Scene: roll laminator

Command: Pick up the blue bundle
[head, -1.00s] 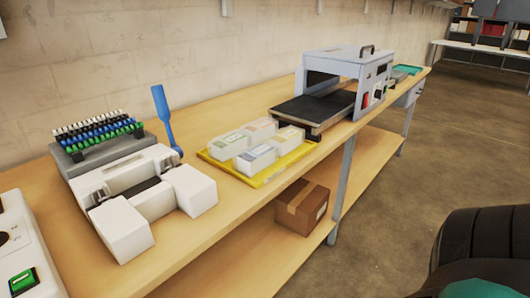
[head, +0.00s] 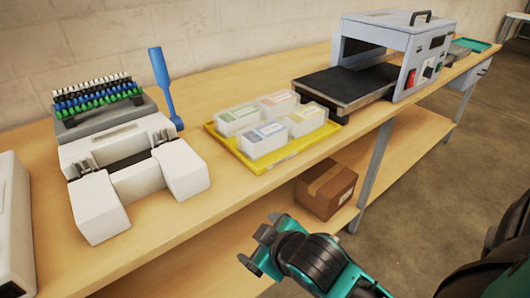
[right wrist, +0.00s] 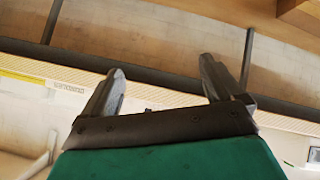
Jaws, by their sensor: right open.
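A yellow tray (head: 222,145) on the bench holds several clear boxes of labelled bundles. The front-left one has a bluish label, and I take it as the blue bundle (head: 264,141). Beside it are bundles with green (head: 237,119), orange (head: 278,103) and yellow (head: 306,119) labels. My right gripper (head: 256,248) is in front of the bench edge, below and apart from the tray. In the right wrist view its two fingers (right wrist: 162,88) are spread with nothing between them. My left gripper is not in view.
A white machine (head: 130,170) with a blue lever (head: 162,82) stands left of the tray. A grey laminator (head: 385,50) with a black bed (head: 345,88) stands to the right. A cardboard box (head: 325,190) sits on the lower shelf. Bare bench top lies before the tray.

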